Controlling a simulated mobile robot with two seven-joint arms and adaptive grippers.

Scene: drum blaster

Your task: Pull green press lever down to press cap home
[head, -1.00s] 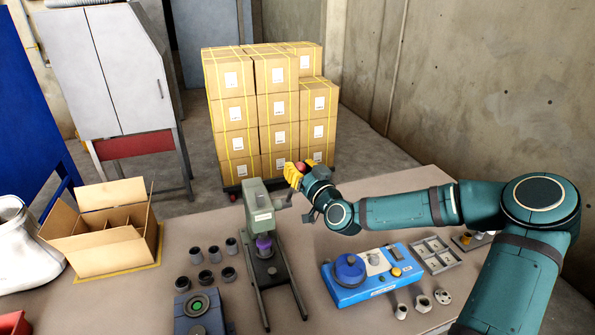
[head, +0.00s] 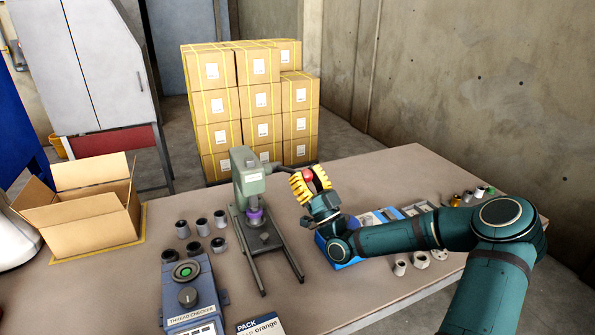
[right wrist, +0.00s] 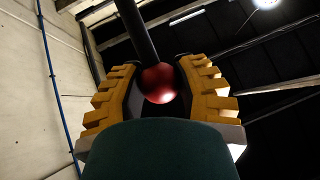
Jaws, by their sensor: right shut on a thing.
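The green press (head: 248,172) stands upright on the table, with a purple part (head: 256,217) under its head. Its dark lever (head: 284,170) reaches right from the head, close to level, and ends in a red ball knob (head: 308,175). My right gripper (head: 310,180) is shut on the knob, with yellow ridged fingers on either side of it. The right wrist view also shows the knob (right wrist: 159,83) between the fingers and the lever rod running upward. The cap cannot be made out clearly. My left gripper is out of view.
Several dark cylinders (head: 200,228) stand left of the press. A blue thread checker (head: 190,293) is in front of them. A blue fixture (head: 345,252) lies partly behind my right arm. An open carton (head: 85,215) is at left. Stacked boxes (head: 245,105) stand behind the table.

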